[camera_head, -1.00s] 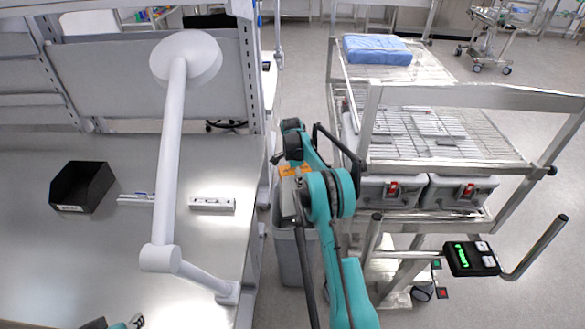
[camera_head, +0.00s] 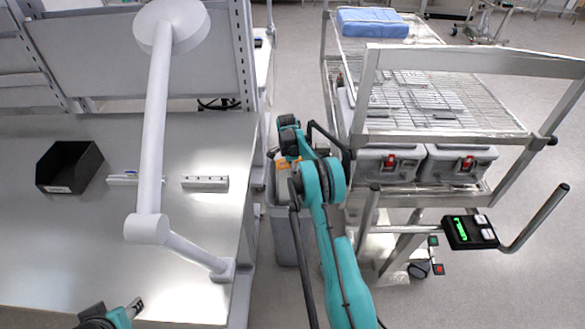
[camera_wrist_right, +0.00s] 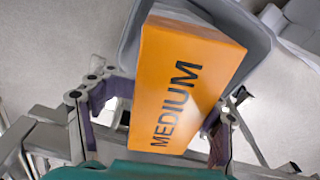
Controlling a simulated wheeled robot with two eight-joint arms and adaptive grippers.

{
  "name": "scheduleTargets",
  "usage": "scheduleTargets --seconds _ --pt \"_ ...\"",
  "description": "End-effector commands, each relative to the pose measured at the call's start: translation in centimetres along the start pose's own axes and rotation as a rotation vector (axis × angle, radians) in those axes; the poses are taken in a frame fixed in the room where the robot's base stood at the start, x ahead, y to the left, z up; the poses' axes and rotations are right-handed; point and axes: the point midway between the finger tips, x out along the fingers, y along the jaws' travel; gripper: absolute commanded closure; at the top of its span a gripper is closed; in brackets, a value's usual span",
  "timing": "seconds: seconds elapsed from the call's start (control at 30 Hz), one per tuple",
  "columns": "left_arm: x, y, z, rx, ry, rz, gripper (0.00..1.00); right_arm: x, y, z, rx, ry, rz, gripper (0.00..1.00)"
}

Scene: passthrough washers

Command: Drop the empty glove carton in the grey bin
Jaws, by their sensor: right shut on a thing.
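The orange glove carton (camera_wrist_right: 182,85), marked MEDIUM, is between the fingers of my right gripper (camera_wrist_right: 160,108), which is shut on it. In the head view the carton (camera_head: 286,184) shows partly behind my right arm, above the mouth of the grey bin (camera_head: 288,245). In the right wrist view the bin's rim (camera_wrist_right: 262,45) is behind the carton; how deep the carton sits relative to the rim is unclear. My left gripper (camera_head: 135,308) is at the bottom left by the bench's front edge; its opening is unclear.
The steel bench (camera_head: 100,240) with a black tray (camera_head: 70,168) and a white lamp arm (camera_head: 152,120) stands left of the bin. A wire-shelf cart (camera_head: 430,100) with grey cases stands close on the right. The bin sits in the narrow gap between.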

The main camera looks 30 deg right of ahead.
Motion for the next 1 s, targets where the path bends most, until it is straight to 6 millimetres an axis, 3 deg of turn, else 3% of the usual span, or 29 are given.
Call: scheduleTargets --seconds 0.1,1.0 --pt "1.0 0.0 0.7 0.000 0.000 0.000 0.60 1.9 0.0 0.2 0.000 0.000 0.000 0.65" --pt "7.6 0.0 5.4 0.000 0.000 0.000 0.60 13.3 0.3 1.1 0.000 0.000 0.000 0.65"
